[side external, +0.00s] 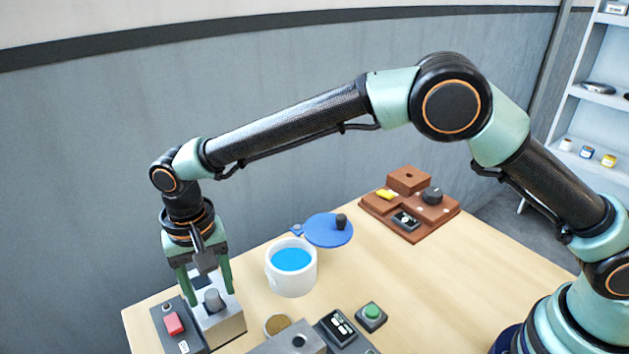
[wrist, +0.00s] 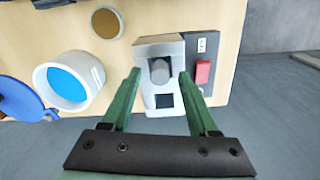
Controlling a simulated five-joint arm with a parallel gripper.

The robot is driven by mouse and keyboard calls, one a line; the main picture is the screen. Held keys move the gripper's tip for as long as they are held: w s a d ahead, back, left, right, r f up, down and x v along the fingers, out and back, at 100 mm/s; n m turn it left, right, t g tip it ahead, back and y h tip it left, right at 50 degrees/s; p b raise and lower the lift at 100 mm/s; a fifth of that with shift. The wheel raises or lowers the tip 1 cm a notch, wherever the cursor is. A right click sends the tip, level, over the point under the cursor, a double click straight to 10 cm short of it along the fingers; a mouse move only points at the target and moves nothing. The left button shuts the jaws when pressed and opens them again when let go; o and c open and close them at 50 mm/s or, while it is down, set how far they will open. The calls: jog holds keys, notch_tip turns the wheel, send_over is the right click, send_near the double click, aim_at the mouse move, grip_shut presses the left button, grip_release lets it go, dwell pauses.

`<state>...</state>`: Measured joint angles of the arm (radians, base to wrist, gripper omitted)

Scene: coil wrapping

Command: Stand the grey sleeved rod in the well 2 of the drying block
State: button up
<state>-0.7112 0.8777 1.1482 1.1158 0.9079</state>
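A short grey cylinder (side external: 213,299), which looks like the top of the grey sleeved rod, stands upright in a light grey box (side external: 224,326). It also shows in the wrist view (wrist: 160,71), with a dark square opening beside it. My gripper (side external: 208,293) is open. Its green fingers are spread to either side of the cylinder, with a gap on each side in the wrist view (wrist: 159,76). Another grey block (side external: 275,347) with a dark round hole is cut off at the bottom of the side view; it may be the drying block. Well numbers are not readable.
A black unit with a red switch (side external: 174,323) adjoins the box. A white pot of blue liquid (side external: 291,281), a blue lid (side external: 328,231), a tan disc (side external: 277,325) and a green button (side external: 371,312) stand nearby. A brown board (side external: 410,226) lies farther back.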

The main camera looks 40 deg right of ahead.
jog(key=shift+r, duration=0.15)
notch_tip(320, 180, up, 13)
jog(key=w+d+r+t, duration=0.1)
jog(key=d+r, duration=0.4)
jog(key=d, duration=0.4)
jog(key=s+d+r+n+t, duration=0.1)
jog(key=s+d+t, duration=0.15)
jog(key=d, duration=0.65)
jog(key=s+d+r+t, duration=0.15)
jog(key=s+d, duration=0.25)
jog(key=d, duration=0.6)
jog(key=s+d+f+n, duration=0.1)
jog(key=s+d+f, duration=0.3)
jog(key=s+d, duration=0.2)
jog(key=shift+s+d+f+t, duration=0.2)
jog(key=shift+s+d+t, duration=0.1)
jog(key=shift+d, duration=0.2)
